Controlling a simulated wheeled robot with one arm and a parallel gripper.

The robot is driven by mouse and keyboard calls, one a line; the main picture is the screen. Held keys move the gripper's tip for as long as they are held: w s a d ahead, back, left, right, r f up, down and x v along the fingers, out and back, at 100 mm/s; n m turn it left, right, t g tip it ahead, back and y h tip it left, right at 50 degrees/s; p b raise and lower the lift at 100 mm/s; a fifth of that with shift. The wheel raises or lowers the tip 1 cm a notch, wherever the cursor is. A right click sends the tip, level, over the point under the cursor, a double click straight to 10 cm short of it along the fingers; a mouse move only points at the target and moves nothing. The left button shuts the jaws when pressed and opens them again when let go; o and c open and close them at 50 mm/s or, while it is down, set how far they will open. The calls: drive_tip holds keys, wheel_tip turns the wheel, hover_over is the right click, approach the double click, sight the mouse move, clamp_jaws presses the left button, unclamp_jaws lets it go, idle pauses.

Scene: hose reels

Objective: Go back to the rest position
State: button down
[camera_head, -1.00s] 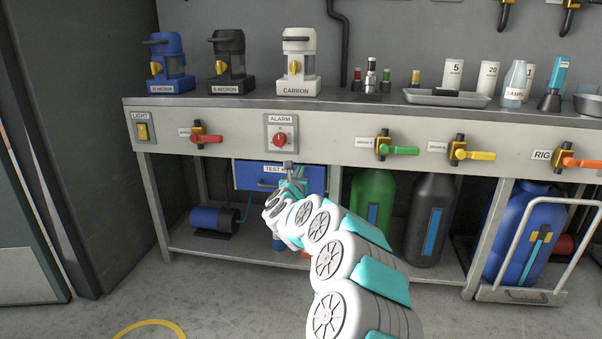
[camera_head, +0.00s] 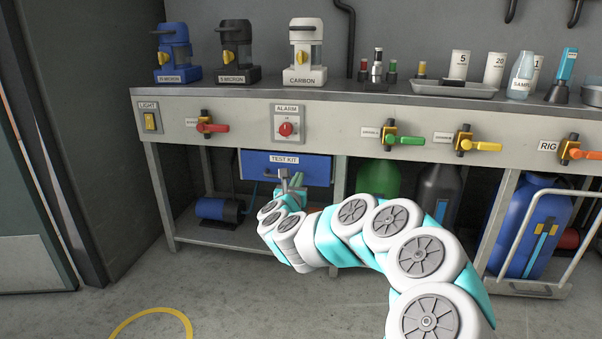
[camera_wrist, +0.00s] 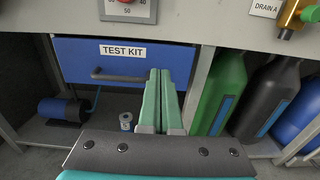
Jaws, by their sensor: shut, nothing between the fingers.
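My gripper (camera_head: 287,177) is in front of the blue test kit drawer (camera_head: 257,164) under the bench, with my arm bent toward the lower right. In the wrist view the two green fingers of my gripper (camera_wrist: 160,80) lie together with nothing between them. The drawer looks shut. From the picture I cannot tell the exact gap between the fingertips and the drawer front.
A green cylinder (camera_wrist: 220,95) and a black cylinder (camera_wrist: 268,95) stand below, right of the drawer. A blue pump (camera_head: 217,209) sits on the lower shelf. The floor (camera_head: 240,290) in front is clear.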

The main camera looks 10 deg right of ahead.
drive_tip(key=s+a+r+n+y, duration=0.4)
drive_tip(key=a+n+y, duration=0.1)
drive_tip(key=a+n, duration=0.15)
drive_tip(key=s+a+r+n+y, duration=0.3)
drive_tip(key=a+n+y, duration=0.2)
drive_tip(key=a+n, duration=0.15)
drive_tip(key=s+a+f+n+g+y, duration=0.1)
drive_tip(key=s+a+n+g+y, duration=0.3)
drive_tip(key=s+n, duration=0.7)
drive_tip(key=s+d+f+n+g+h, duration=0.3)
drive_tip(key=s+d+f+n+g, duration=0.3)
drive_tip(key=s, duration=0.7)
drive_tip(key=s+d+f+n+g+h, duration=0.2)
drive_tip(key=s+d+f+n+g, duration=0.2)
drive_tip(key=s+d, duration=0.7)
drive_tip(key=s+d+f+n+g+h, duration=0.35)
drive_tip(key=s+f+n+g, duration=0.2)
drive_tip(key=s, duration=1.05)
wheel_tip(320, 180, up, 14)
drive_tip(key=s+d+p, duration=0.1)
drive_tip(key=p, duration=1.3)
drive_tip(key=shift+s+d+r, duration=0.15)
drive_tip(key=shift+s+r, duration=0.05)
drive_tip(key=shift+s, duration=0.15)
